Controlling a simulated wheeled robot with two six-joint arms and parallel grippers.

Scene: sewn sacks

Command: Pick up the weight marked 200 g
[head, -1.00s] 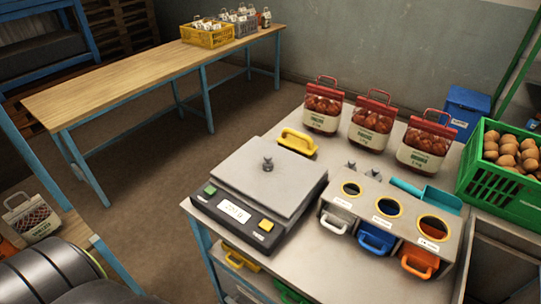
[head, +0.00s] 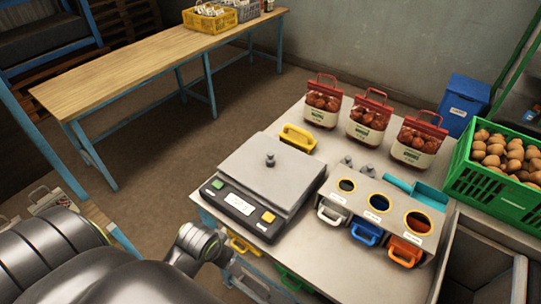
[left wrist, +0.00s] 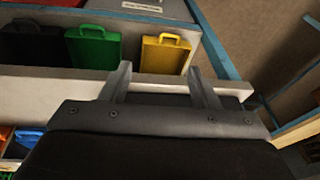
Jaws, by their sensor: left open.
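A small grey metal weight (head: 270,160) stands on the pan of the scale (head: 259,179). Two more small grey weights, one (head: 347,160) and another (head: 367,170), stand behind the box with round holes. Their markings are too small to read, so I cannot tell which is 200 g. My left arm comes in at the bottom left of the head view, short of the scale. In the left wrist view my left gripper (left wrist: 159,84) is open and empty, over the table's front side. My right gripper is not in view.
The box with round holes (head: 433,198) stands right of the scale. Three red-topped sacks (head: 366,120) and a green crate (head: 500,190) stand beyond.

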